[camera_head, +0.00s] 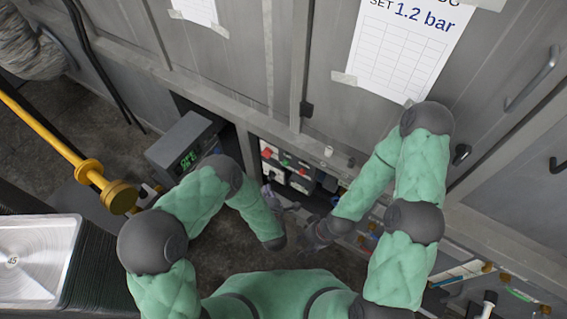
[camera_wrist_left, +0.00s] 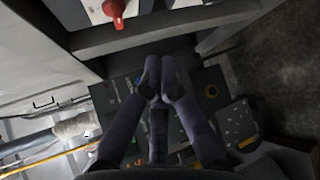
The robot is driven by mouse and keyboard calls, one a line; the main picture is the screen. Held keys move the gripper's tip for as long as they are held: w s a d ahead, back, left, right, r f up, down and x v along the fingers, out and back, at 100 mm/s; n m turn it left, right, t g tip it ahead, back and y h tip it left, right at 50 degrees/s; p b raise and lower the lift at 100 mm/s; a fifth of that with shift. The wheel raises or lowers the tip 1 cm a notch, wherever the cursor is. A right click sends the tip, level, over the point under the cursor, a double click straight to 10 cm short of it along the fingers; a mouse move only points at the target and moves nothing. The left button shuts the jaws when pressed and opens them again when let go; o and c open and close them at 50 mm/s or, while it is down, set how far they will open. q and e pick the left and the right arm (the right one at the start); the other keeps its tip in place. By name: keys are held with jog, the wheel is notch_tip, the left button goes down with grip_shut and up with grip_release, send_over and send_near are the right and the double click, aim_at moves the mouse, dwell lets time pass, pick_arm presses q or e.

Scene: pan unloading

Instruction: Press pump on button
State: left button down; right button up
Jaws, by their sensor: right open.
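A small control panel (camera_head: 278,178) sits low in a recess of the grey cabinet wall in the head view. It carries red and small green controls on pale and dark faces; I cannot tell which one is the pump on button. A red knob (camera_wrist_left: 116,12) on a pale panel shows at the top of the left wrist view. My left gripper (camera_head: 282,198) is just below the panel, apart from it as far as I can see. In the left wrist view its fingertips (camera_wrist_left: 158,75) are drawn together with nothing between them. My right gripper (camera_head: 312,230) is open, lower and to the right.
A grey box with a green display (camera_head: 188,158) stands left of the panel. A yellow pole (camera_head: 60,145) crosses the left side. A paper sheet reading 1.2 bar (camera_head: 405,45) is taped to the cabinet. Bottles and small items (camera_head: 500,295) are at lower right.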

aim_at(286, 163)
pick_arm(q)
jog(key=w+d+b, duration=0.1)
jog(key=w+d, duration=0.4)
jog(key=w, duration=0.2)
dwell(0.6)
jog(key=shift+w+d, duration=0.1)
dwell(1.3)
jog(key=shift+w+d, duration=0.25)
jog(key=shift+w, duration=0.05)
jog(key=shift+w+d, duration=0.25)
jog(key=shift+w, duration=0.1)
dwell(1.1)
jog(key=shift+s+a, duration=0.55)
jog(key=shift+s, duration=0.15)
